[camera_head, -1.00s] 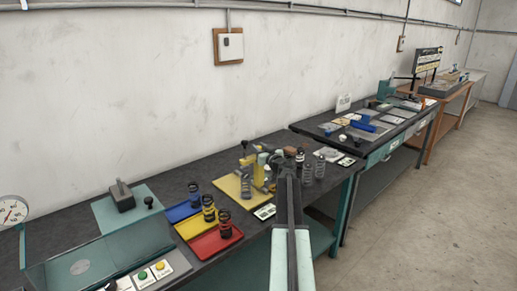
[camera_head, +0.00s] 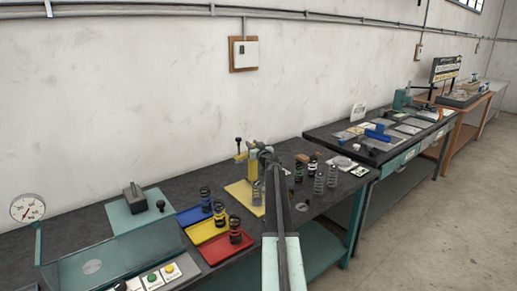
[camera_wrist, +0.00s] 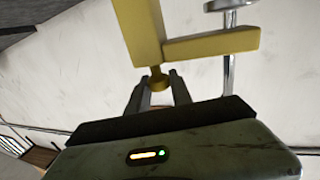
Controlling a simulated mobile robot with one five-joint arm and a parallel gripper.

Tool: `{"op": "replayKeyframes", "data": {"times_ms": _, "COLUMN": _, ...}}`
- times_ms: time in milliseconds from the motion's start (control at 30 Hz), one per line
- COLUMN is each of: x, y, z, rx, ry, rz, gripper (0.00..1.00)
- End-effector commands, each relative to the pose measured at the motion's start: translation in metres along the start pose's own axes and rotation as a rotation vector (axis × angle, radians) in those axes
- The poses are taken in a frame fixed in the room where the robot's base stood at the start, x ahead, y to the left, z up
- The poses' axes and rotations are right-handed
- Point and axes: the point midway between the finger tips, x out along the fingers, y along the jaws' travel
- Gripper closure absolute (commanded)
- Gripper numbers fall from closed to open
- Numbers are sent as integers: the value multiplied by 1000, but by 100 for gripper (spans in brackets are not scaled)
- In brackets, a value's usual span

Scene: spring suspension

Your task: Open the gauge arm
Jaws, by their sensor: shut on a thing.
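The yellow gauge (camera_head: 252,163) stands on a yellow base plate (camera_head: 236,190) on the dark bench. A coil spring (camera_head: 257,193) stands at its front. My gripper (camera_wrist: 158,84) is shut on this knob. In the head view, my gripper (camera_head: 262,150) is at the gauge's upper right, and my arm hides part of the gauge.
Several springs (camera_head: 319,182) stand right of my arm. Blue, yellow and red trays (camera_head: 212,250) with dark springs lie to the left. A dial (camera_head: 27,208) and clear cover (camera_head: 110,255) are at far left. A second bench (camera_head: 335,128) stands to the right.

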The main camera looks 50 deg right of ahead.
Motion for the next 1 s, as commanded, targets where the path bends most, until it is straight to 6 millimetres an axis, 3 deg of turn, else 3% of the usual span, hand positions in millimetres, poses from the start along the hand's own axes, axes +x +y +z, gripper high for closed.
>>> {"op": "replayKeyframes", "data": {"times_ms": 267, "x": 0, "y": 0, "z": 0, "rx": 0, "ry": 0, "rz": 0, "gripper": 100}}
{"op": "replayKeyframes", "data": {"times_ms": 300, "x": 0, "y": 1, "z": 0, "rx": 0, "ry": 0, "rz": 0, "gripper": 65}}
{"op": "replayKeyframes", "data": {"times_ms": 367, "x": 0, "y": 1, "z": 0, "rx": 0, "ry": 0, "rz": 0, "gripper": 52}}
{"op": "replayKeyframes", "data": {"times_ms": 767, "x": -7, "y": 1, "z": 0, "rx": 0, "ry": 0, "rz": 1, "gripper": 52}}
{"op": "replayKeyframes", "data": {"times_ms": 1000, "x": -49, "y": 0, "z": 0, "rx": 0, "ry": 0, "rz": 2, "gripper": 52}}
